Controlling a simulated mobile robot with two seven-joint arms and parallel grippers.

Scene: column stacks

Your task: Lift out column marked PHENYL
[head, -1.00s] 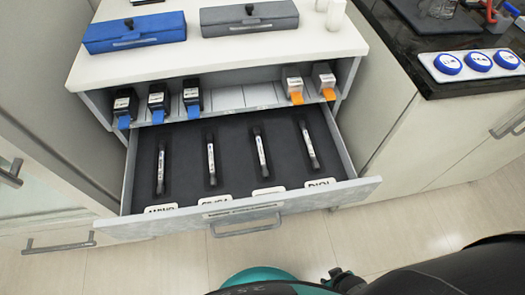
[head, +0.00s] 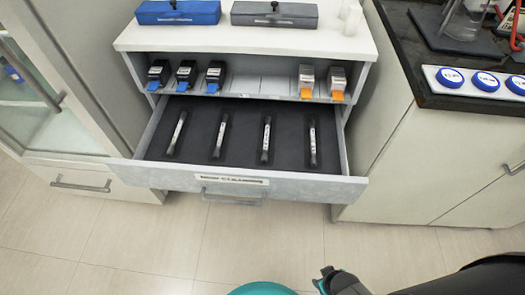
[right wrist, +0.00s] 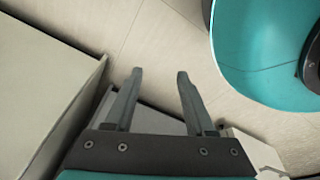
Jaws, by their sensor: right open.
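An open drawer (head: 237,184) holds several slim columns with pale labels, each in its own slot in the dark insert (head: 240,119). From left to right they are a first column (head: 176,134), a second (head: 220,137), a third (head: 266,140) and a fourth (head: 312,143). Their markings are too small to read, so I cannot tell which is PHENYL. My right gripper (right wrist: 160,73) is open and empty in the right wrist view, above the floor and away from the columns. Part of my right arm shows at the lower right of the head view. My left gripper is not in view.
Above the drawer, a shelf holds black boxes with blue tabs (head: 186,75) and white boxes with orange tabs (head: 306,80). A blue case (head: 178,12) and a grey case (head: 274,14) lie on top. A dark counter (head: 430,85) stands right. Floor before the drawer is clear.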

